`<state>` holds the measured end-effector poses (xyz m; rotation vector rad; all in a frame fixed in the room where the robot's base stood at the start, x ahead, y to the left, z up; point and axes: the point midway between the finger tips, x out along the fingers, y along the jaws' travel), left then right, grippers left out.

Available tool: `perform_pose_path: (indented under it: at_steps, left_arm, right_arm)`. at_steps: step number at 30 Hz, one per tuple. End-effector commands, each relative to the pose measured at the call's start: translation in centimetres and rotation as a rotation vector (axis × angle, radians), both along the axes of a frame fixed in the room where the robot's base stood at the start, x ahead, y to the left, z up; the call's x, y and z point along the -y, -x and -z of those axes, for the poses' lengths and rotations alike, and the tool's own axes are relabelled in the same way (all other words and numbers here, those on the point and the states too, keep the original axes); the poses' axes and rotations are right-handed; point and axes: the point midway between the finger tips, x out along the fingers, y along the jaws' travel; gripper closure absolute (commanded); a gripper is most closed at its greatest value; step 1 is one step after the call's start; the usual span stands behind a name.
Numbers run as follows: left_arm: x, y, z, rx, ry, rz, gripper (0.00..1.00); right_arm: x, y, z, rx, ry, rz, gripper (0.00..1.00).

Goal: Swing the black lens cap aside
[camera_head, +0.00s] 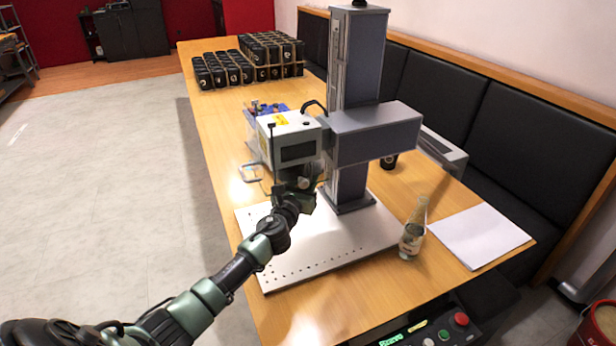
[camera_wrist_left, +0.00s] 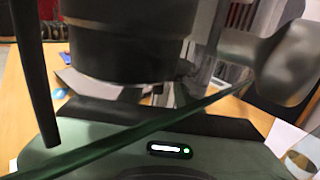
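The laser marker's head (camera_head: 293,140) is a white box on a grey column. My left arm comes in from the lower left, and its gripper (camera_head: 303,178) is under the front of the head and hides its underside. In the left wrist view a large black round part (camera_wrist_left: 128,45) fills the upper left, just in front of my gripper. I cannot tell where the lens housing ends and the lens cap begins. My left gripper's fingers are wide apart with this black part between them; I see a gap on its left side. My right gripper is not in view.
The marker's pale base plate (camera_head: 325,243) lies on the wooden table (camera_head: 225,140). A small bottle (camera_head: 412,235) and white paper (camera_head: 480,236) are on its right. Black containers (camera_head: 222,70) stand at the far end. A control panel with a red button (camera_head: 461,319) is at the front.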

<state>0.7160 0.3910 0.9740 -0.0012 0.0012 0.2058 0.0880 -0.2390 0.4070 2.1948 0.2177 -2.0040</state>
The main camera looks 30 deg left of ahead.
Motion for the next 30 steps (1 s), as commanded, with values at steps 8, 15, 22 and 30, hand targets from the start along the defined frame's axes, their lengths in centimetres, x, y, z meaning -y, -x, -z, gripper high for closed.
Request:
perform_pose_path:
  at_steps: [8,15,22,30]
  left_arm:
    - [1.1,4.5,0.1,-0.002,-0.002,0.006,0.66]
    - [1.8,6.9,0.1,-0.002,-0.001,0.005,0.66]
    - [1.8,7.1,0.0,-0.002,-0.001,0.005,0.66]
    - [2.0,6.9,0.1,0.016,0.017,-0.027,0.66]
  right_arm:
    - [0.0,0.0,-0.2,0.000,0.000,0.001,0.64]
    - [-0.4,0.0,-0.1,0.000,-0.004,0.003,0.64]
    - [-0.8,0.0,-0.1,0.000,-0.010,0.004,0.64]
    - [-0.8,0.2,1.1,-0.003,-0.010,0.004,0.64]
